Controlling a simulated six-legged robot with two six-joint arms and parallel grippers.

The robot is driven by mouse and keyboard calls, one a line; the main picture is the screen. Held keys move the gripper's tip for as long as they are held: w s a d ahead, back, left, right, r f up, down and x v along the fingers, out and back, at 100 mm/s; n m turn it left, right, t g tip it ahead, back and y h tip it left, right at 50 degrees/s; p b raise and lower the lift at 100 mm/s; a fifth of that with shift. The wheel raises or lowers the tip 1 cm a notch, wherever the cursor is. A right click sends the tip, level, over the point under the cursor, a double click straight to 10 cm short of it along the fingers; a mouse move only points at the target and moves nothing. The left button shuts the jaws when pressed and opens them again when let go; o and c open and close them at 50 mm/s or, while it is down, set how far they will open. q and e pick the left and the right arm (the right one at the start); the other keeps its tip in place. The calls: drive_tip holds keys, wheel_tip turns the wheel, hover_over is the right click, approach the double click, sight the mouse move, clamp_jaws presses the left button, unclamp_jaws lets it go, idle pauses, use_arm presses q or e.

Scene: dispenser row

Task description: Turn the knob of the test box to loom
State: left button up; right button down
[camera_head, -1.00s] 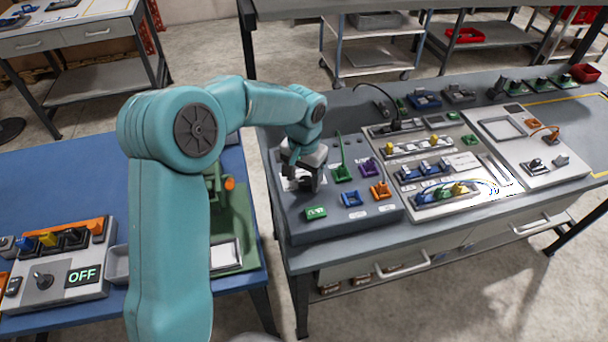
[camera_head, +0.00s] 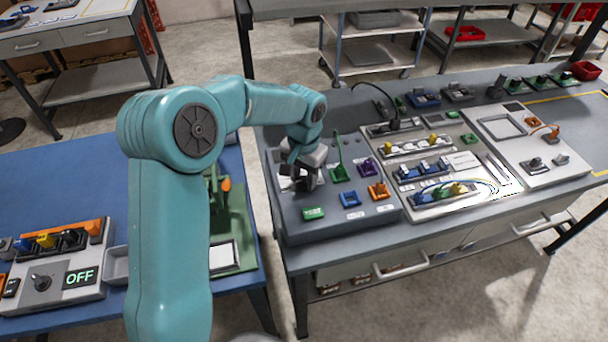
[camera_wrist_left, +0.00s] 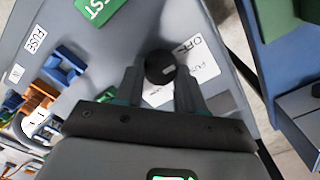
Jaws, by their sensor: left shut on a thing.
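The test box (camera_head: 285,222) is the grey sloped box on the right bench, with a green TEST button (camera_head: 314,213) and coloured sockets. Its knob (camera_wrist_left: 160,66) is round and black with a light mark, beside a white label (camera_wrist_left: 188,80) reading OFF and FUSE. The rest of the label is hidden, and I cannot see the word loom. My left gripper (camera_head: 304,182) reaches down over the knob. In the left wrist view its fingers (camera_wrist_left: 158,78) are shut on the knob from both sides. The right gripper is not in view.
Blue, orange and purple sockets and an upright green lever (camera_head: 338,155) stand close to the gripper. A panel with wires (camera_head: 425,213) lies to the right. A second box with an OFF display (camera_head: 81,276) and a knob is on the blue table at left.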

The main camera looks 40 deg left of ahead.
use_arm(q)
drive_tip(key=m, duration=0.3)
drive_tip(key=shift+s+m, duration=0.1)
drive_tip(key=shift+m, duration=0.3)
drive_tip(key=m, duration=0.3)
drive_tip(key=shift+m, duration=0.3)
drive_tip(key=m, duration=0.4)
drive_tip(key=m+p, duration=0.1)
drive_tip(key=m, duration=0.3)
drive_tip(key=shift+r, duration=0.1)
drive_tip(key=m+p, duration=0.1)
drive_tip(key=m, duration=0.4)
drive_tip(key=shift+m, duration=0.3)
drive_tip(key=m+p, duration=0.1)
drive_tip(key=m, duration=0.4)
drive_tip(key=shift+a+r, duration=0.1)
